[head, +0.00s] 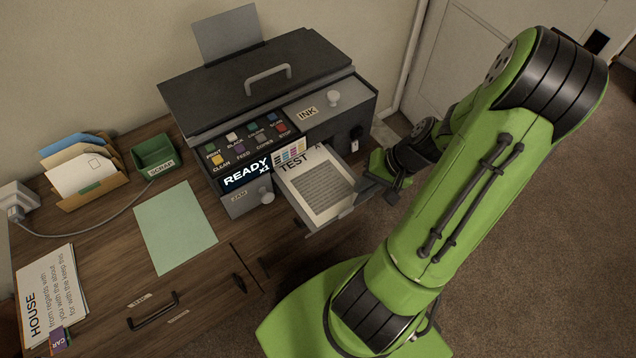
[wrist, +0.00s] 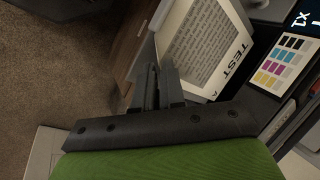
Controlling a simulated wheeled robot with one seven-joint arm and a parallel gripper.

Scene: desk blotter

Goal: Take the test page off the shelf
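The page also shows in the wrist view (wrist: 207,45). My gripper (head: 377,188) is at the right front edge of the shelf, close to the page's near edge. In the wrist view my gripper's fingers (wrist: 160,84) are close together beside the page's edge. I cannot tell whether the page or the shelf edge is between them.
The dark printer (head: 262,85) has a panel reading READY x1 and an INK door (head: 330,105). On the desk are a green SCRAP tray (head: 155,157), a pale green blotter (head: 174,228), a card holder (head: 85,180) and a HOUSE sheet (head: 50,295). Open carpet lies to the right.

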